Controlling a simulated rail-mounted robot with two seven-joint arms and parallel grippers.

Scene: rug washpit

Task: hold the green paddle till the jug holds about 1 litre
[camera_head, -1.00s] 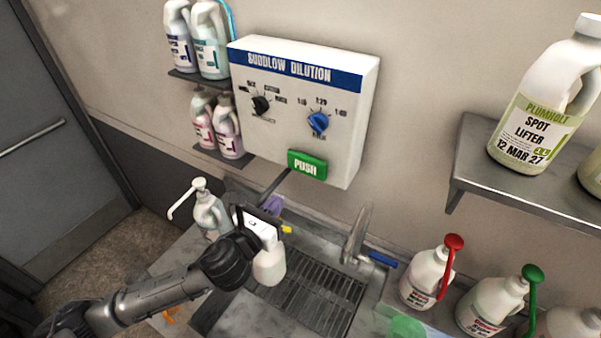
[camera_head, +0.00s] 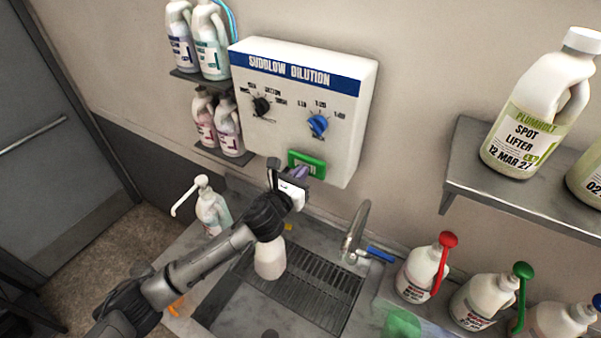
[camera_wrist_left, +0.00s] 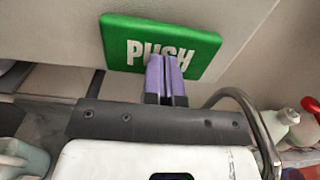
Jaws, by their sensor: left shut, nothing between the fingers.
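The green paddle (camera_head: 297,157), marked PUSH, is on the lower front of the white dilution box; it also shows in the left wrist view (camera_wrist_left: 150,42). My left gripper (camera_head: 299,173) has its purple fingers shut together with nothing between them. In the left wrist view the fingertips (camera_wrist_left: 165,62) overlap the paddle's lower edge; I cannot tell whether they press it. A white jug (camera_head: 270,262) stands in the sink below, partly hidden by my left gripper. Its liquid level cannot be seen. My right gripper is not in view.
The dilution box (camera_head: 345,95) has a black dial (camera_head: 261,106) and a blue dial (camera_head: 318,124). A tap (camera_head: 356,230) and a pump bottle (camera_head: 212,210) flank the jug. A shelf (camera_head: 475,180) with a Spot Lifter bottle (camera_head: 530,110) juts out at right.

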